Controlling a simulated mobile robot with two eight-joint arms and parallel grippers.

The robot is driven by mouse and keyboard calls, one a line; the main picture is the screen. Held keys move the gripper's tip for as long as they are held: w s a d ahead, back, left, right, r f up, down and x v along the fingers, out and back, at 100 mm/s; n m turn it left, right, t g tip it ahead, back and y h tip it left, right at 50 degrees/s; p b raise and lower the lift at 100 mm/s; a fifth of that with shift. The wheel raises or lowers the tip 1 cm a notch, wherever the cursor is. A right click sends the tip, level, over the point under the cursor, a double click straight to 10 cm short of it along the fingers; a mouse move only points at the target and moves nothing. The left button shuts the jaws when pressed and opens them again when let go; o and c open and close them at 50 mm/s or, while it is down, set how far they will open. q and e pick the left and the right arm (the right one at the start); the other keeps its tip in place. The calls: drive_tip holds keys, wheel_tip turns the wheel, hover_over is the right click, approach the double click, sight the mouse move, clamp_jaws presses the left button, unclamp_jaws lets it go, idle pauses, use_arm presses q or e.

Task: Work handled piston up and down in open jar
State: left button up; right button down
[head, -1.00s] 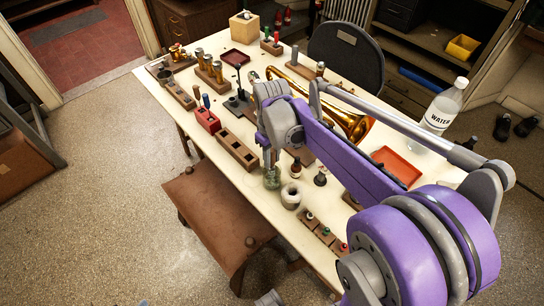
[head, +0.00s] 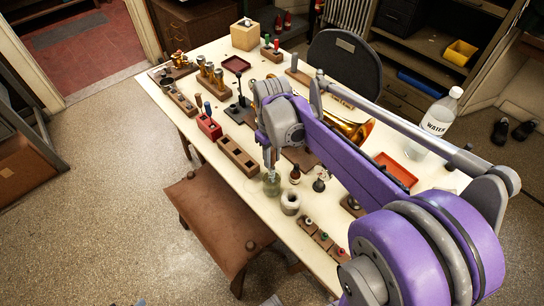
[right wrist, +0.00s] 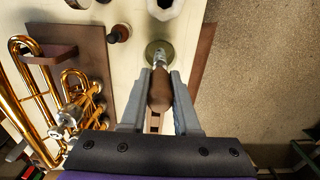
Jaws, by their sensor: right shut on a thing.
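The open jar (head: 272,187) is small, greenish glass, and stands upright near the front edge of the bench. It also shows as a round shape in the right wrist view (right wrist: 150,50). The piston has a brown wooden handle (right wrist: 160,94) and a pale metal end. My right gripper (right wrist: 160,88) is shut on the handle. In the head view my right gripper (head: 270,158) points down directly above the jar. The metal end overlaps the jar mouth; how deep it sits I cannot tell. My left gripper is not in view.
A wooden block with slots (head: 238,157) lies behind left. The brass horn (head: 350,132) and a water bottle (head: 438,120) are farther right. A brown stool (head: 215,215) stands in front.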

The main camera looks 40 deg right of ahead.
sight(272, 149)
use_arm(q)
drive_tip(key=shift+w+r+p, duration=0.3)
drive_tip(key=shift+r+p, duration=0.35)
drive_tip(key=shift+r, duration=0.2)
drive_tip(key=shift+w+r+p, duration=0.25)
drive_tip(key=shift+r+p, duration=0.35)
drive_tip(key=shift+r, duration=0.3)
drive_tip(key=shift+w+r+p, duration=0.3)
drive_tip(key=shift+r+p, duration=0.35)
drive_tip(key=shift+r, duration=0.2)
use_arm(e)
drive_tip(key=shift+r, duration=3.25)
